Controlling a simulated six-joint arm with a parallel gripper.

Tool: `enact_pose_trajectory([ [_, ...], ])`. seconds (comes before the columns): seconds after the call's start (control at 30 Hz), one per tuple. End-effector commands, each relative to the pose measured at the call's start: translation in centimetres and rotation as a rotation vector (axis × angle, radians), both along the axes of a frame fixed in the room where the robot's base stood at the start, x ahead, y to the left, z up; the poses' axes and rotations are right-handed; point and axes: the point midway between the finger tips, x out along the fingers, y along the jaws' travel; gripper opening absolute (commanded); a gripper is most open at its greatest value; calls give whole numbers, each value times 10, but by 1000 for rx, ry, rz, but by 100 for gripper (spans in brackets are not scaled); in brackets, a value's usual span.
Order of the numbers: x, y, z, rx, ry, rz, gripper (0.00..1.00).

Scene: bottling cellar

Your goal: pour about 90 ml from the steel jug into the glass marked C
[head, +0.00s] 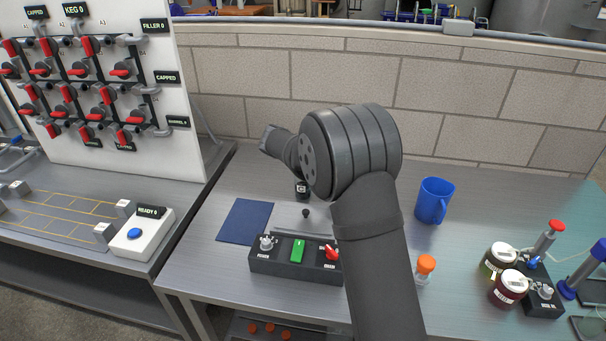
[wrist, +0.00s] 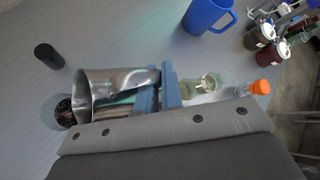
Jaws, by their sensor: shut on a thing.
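The steel jug (wrist: 105,85) is held by my gripper (wrist: 160,92) in the wrist view, with the blue fingers shut at its right side. The jug's tilt and contents cannot be told. A dark round thing (wrist: 63,113), perhaps a vessel with dark contents, shows partly behind the jug's left edge. A clear glass vessel (wrist: 207,84) with a pale label or contents stands right of the fingers. In the head view my arm hides the jug and the fingers.
A blue mug (head: 434,201) stands at the back right. An orange-capped bottle (head: 425,269) is beside my arm. A black control box (head: 275,262) and a dark blue mat (head: 245,221) lie left. Lidded jars (head: 499,259) stand right. A black cylinder (wrist: 48,56) is near the jug.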

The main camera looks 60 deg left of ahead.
Motion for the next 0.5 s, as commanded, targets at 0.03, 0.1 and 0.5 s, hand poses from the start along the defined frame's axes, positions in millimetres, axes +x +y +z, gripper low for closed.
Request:
enact_pose_trajectory([
  [0.03, 0, 0, 0, 6, 1, 0, 0],
  [0.1, 0, -2, 1, 27, 6, 0, 0],
  [0.5, 3, -13, -2, 207, 48, -1, 0],
])
